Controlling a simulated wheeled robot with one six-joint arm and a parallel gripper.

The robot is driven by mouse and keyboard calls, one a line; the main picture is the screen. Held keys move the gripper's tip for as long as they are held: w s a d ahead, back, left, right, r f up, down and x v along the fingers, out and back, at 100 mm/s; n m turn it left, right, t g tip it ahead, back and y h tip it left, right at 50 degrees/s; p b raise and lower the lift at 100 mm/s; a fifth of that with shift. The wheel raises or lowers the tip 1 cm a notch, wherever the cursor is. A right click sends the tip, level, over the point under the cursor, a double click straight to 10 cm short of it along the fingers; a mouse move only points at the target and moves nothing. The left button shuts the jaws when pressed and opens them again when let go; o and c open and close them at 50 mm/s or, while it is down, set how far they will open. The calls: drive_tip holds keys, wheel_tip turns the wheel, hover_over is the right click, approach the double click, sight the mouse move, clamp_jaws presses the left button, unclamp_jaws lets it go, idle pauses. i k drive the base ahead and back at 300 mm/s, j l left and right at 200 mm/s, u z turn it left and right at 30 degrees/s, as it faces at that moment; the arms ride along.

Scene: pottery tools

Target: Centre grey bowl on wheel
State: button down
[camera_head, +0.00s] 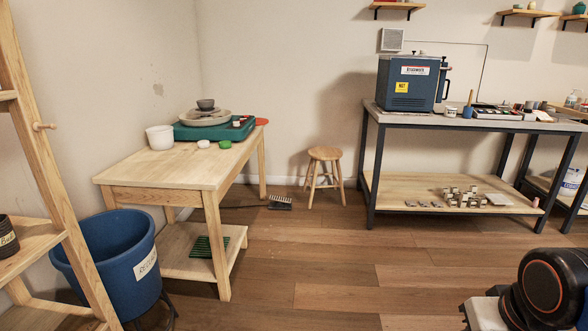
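The grey bowl (206,104) is small and sits on the pottery wheel's pale round head (205,118), on the far end of the wooden table. It looks upright. From this distance I cannot tell exactly how well it is centred. The wheel's green base (214,132) stands around and under the head. Part of my arm shows dark at the bottom right, far from the bowl. My gripper is not in view.
A white tub (160,137) stands left of the wheel, with small green and white items in front. The near tabletop (165,172) is bare. A blue bucket (108,262) and a wooden rack (50,150) stand at left. A stool (324,170) stands beyond open floor.

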sight(203, 104)
drive_tip(key=i, duration=1.65)
drive_tip(key=i+u, duration=0.45)
drive_tip(key=i+l+u, duration=0.25)
drive_tip(key=i+u, duration=0.25)
drive_tip(key=i+l+u, duration=0.45)
drive_tip(key=i+j, duration=0.05)
drive_tip(key=i, duration=0.05)
